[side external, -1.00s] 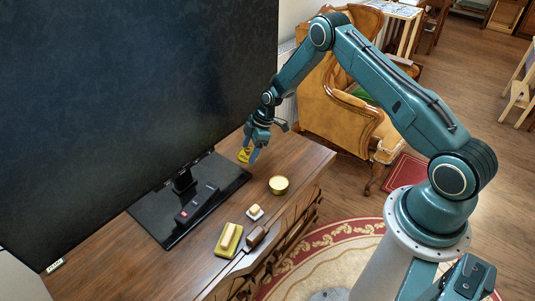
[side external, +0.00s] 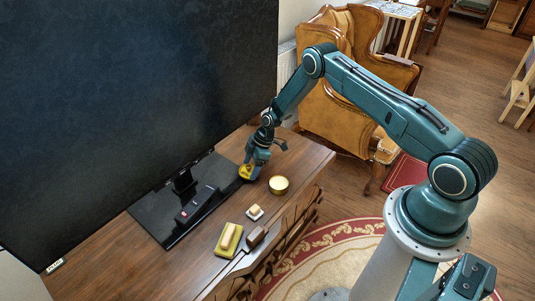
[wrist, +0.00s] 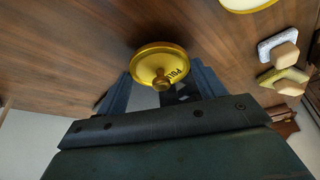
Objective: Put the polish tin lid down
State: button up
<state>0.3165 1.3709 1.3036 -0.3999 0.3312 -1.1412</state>
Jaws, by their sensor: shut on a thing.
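The polish tin lid (side external: 246,172) is a round yellow disc at the tip of my gripper (side external: 250,165), beside the right end of the black screen base. In the wrist view the lid (wrist: 158,62) shows its face, a small knob and part of dark lettering. My gripper (wrist: 163,82) is shut on the lid, with a blue finger on each side. Whether the lid touches the desk is unclear. The open polish tin (side external: 279,185), round and gold, stands on the desk to the right of the lid; its edge shows in the wrist view (wrist: 246,3).
A big dark screen (side external: 120,100) rises behind the desk (side external: 150,268), with a remote (side external: 197,204) on its base. Bare wood surrounds the tin.

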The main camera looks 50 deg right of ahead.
jog(key=shift+f, duration=0.4)
jog(key=shift+f, duration=0.1)
jog(key=o, duration=0.9)
jog(key=shift+o, duration=0.2)
jog(key=v, duration=1.2)
